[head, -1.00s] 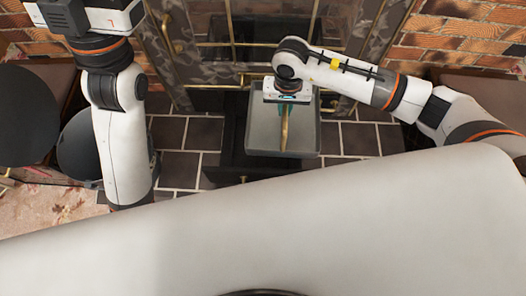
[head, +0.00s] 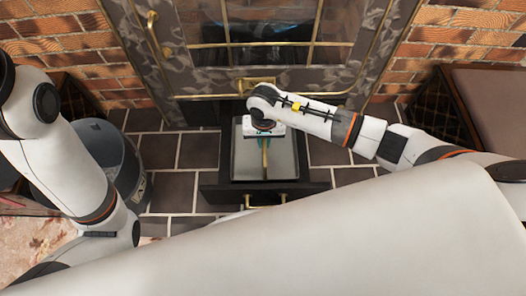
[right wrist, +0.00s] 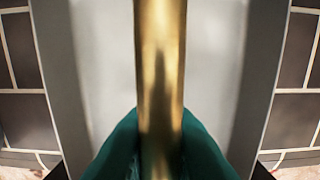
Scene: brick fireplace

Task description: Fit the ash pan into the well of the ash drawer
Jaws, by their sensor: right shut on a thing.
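The ash pan (head: 282,160) is a shallow light-grey metal tray with an upright brass handle (head: 265,156) along its middle. My right gripper (head: 264,137) is above the pan, shut on this handle; the right wrist view shows its green fingertips (right wrist: 160,150) on both sides of the brass bar (right wrist: 160,60). The ash drawer (head: 216,188) is dark, with a brass pull at its front. The pan lies within the drawer's outline, hiding its well. I cannot tell whether the pan is seated or slightly above. My left gripper is out of view.
The fireplace front (head: 190,75) with brass rails stands behind the drawer. A grey bucket (head: 110,155) stands at the left, near my left arm. A dark box-like piece (head: 490,100) stands at the right. Dark floor tiles beside the drawer are clear.

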